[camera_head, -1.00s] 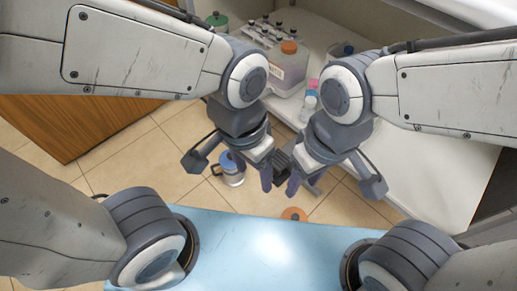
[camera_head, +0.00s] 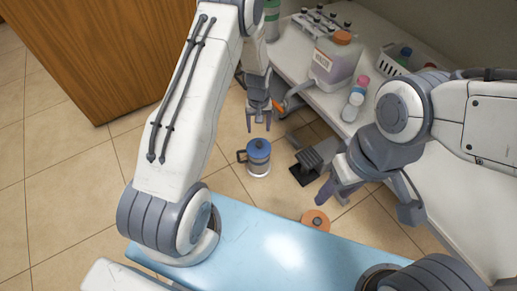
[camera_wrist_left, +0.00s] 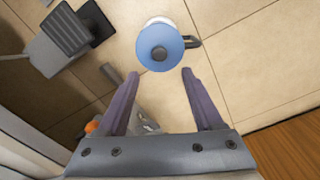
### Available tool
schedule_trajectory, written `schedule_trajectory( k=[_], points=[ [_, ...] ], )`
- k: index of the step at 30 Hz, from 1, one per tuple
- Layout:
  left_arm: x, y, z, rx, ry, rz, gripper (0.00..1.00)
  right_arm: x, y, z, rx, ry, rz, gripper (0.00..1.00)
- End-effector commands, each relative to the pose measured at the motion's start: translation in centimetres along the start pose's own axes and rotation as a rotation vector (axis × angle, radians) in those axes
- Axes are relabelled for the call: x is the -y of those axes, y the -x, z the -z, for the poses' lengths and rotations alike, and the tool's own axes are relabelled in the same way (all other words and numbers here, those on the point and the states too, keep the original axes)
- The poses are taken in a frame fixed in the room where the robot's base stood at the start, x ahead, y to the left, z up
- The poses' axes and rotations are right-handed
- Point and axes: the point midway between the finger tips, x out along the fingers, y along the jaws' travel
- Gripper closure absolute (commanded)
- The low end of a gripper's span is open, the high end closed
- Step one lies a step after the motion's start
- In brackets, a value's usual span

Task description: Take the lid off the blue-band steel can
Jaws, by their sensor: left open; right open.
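The steel can (camera_head: 258,169) stands upright on the tiled floor, with a blue lid (camera_head: 258,147) on top and a dark handle at its left. In the left wrist view the blue lid (camera_wrist_left: 160,46) is seen from above, just beyond my fingertips, with the handle to its right. My left gripper (camera_head: 258,126) is open and empty, just behind and above the can in the head view. Its two fingers (camera_wrist_left: 160,74) are spread and apart from the lid. My right gripper (camera_head: 332,194) is open and empty, to the right of the can.
A grey-black device (camera_head: 312,163) stands right of the can. An orange disc (camera_head: 315,219) lies nearer to me. A white counter (camera_head: 395,122) holds a jug (camera_head: 336,62), bottles (camera_head: 353,103) and a basket. A wooden cabinet (camera_head: 105,50) is at left. Left floor is clear.

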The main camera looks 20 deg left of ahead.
Motion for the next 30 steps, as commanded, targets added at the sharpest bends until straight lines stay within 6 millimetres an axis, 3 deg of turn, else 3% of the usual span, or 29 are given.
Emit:
schedule_trajectory(
  k=[9,17,25,30],
  points=[
    [0.3,-4.9,0.0,0.002,0.007,0.001,0.32,-0.2,-2.6,-0.1,0.0,0.0,0.0,0.5],
    [0.2,-6.6,0.1,0.001,0.006,0.001,0.32,-0.3,-3.7,-0.2,0.0,0.0,0.0,0.5],
    [0.0,-10.3,-0.1,0.002,0.006,0.001,0.32,-0.5,-6.8,-0.4,0.0,0.0,0.0,0.5],
    [-0.1,-10.8,0.0,-0.001,0.006,-0.001,0.32,-0.5,-7.0,-0.4,0.0,0.0,0.0,0.5]
  ],
)
